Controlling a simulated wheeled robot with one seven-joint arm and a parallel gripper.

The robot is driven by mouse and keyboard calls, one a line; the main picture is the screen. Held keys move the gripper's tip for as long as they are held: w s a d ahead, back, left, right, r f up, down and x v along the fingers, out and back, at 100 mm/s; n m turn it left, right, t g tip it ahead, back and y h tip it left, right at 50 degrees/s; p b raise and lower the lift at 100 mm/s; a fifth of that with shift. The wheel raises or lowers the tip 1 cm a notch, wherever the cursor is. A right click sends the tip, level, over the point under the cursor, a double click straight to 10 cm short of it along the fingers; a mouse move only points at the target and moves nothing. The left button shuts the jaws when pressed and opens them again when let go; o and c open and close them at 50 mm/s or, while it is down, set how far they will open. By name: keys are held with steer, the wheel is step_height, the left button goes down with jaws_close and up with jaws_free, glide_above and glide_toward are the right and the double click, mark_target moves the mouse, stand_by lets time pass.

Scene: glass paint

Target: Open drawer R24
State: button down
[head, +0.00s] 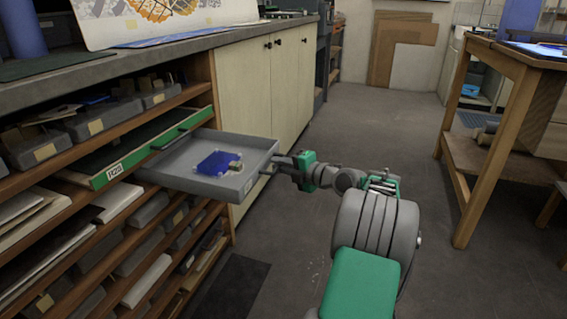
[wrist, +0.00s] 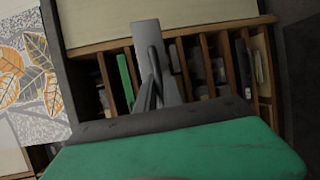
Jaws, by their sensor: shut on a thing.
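A shallow grey drawer (head: 190,179) stands well out of the wooden shelf unit in the head view, with a blue piece of glass (head: 218,163) lying in it. A small label shows on its front, too small to read. My gripper (head: 277,163) is shut on the handle at the drawer's front; its fingers hide most of the handle. In the wrist view my gripper (wrist: 150,80) is at the grey drawer (wrist: 147,33), which is seen nearly along its edge.
A green-fronted drawer (head: 105,178), with a label that looks like R23 or R25, sticks out slightly on the left. Pale cabinet doors (head: 250,88) stand behind. A wooden table (head: 500,140) is at the right. The grey floor (head: 350,130) between is clear.

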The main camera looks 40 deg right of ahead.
steer(key=shift+s, duration=0.1)
stand_by(0.3)
steer(key=c, duration=1.5)
jaws_free()
steer(key=p+v, duration=0.2)
steer(key=v, duration=0.6)
